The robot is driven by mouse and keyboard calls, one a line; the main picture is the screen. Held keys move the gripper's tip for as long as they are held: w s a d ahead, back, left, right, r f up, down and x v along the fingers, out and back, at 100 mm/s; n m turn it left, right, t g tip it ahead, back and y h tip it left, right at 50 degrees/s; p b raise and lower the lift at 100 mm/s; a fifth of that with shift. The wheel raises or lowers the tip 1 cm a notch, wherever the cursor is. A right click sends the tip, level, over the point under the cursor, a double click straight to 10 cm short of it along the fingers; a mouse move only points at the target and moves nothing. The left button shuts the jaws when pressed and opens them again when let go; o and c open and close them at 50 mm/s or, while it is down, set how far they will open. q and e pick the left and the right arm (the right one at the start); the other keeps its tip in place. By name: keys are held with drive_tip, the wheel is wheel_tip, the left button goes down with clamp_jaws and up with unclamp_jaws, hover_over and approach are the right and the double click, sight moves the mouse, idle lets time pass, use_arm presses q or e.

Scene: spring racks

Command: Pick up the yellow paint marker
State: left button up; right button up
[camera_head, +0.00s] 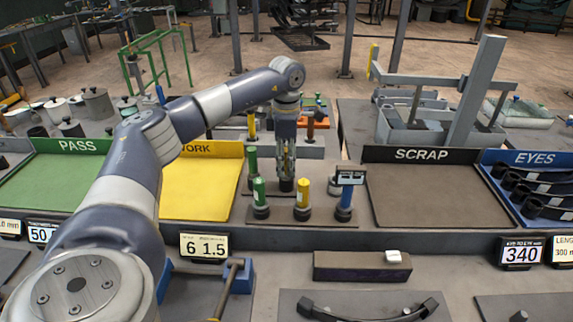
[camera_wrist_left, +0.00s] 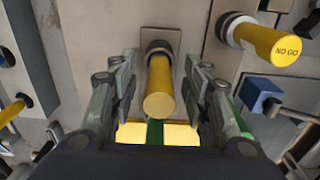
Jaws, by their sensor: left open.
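A plain yellow cylinder, which looks like the yellow paint marker (camera_wrist_left: 159,88), stands in a dark round holder (camera_wrist_left: 159,47) in the left wrist view. My left gripper (camera_head: 287,168) is open and points down over the gauge stand in the head view. In the left wrist view its fingers are on either side of the yellow cylinder, with gaps visible on both sides. In the head view the gripper mostly hides this cylinder. Another yellow cylinder, marked NO GO (camera_wrist_left: 268,40), stands to the right in the wrist view. My right gripper is not in view.
The yellow WORK tray (camera_head: 200,190) is left; the empty SCRAP tray (camera_head: 425,195) is right.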

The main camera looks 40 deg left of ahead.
use_arm(q)
drive_tip(key=shift+f, duration=0.8)
clamp_jaws()
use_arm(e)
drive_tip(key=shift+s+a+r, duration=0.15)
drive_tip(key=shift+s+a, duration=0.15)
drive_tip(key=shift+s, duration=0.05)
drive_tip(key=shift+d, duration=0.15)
